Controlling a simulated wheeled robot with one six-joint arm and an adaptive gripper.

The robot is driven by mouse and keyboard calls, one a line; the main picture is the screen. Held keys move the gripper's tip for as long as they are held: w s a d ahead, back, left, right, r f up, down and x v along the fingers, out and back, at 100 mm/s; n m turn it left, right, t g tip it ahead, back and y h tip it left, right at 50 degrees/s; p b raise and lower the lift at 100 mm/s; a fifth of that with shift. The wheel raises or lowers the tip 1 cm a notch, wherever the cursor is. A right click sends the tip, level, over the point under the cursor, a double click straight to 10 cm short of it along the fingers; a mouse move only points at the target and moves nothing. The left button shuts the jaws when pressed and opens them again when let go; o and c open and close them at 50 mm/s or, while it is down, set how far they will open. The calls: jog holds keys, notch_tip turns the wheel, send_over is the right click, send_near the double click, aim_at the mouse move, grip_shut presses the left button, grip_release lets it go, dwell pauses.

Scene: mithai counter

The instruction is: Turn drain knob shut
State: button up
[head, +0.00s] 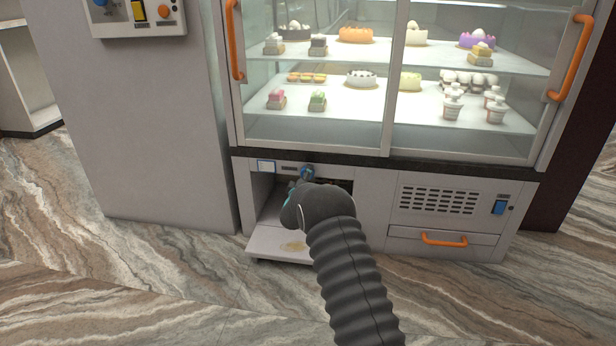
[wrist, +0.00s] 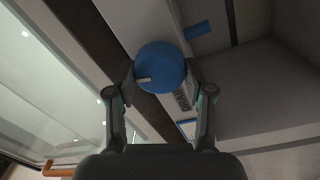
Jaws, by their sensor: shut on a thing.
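The blue drain knob (head: 307,171) sits on the front panel under the glass display case, at the top of an open recess. In the wrist view the round knob (wrist: 160,66) shows a short white mark near its lower left edge. My gripper (wrist: 160,80) has one finger on each side of the knob and is shut on it. In the head view my dark arm reaches to the knob, and its wrist hides most of the gripper (head: 298,186) and part of the recess.
A white tray or flap (head: 268,242) with a brownish stain juts out below the recess. To the right are a vent grille (head: 438,200), a blue switch (head: 499,207) and a drawer with an orange handle (head: 443,240). A grey cabinet (head: 150,130) stands left; marble floor is clear.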

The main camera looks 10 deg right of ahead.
jog(key=shift+d+f+n, duration=0.1)
jog(key=shift+d+n, duration=0.2)
jog(key=shift+n, duration=0.8)
jog(key=o, duration=1.2)
jog(key=shift+d, duration=0.15)
jog(key=shift+c, duration=0.2)
jog(key=v, duration=1.2)
jog(key=shift+a, duration=0.25)
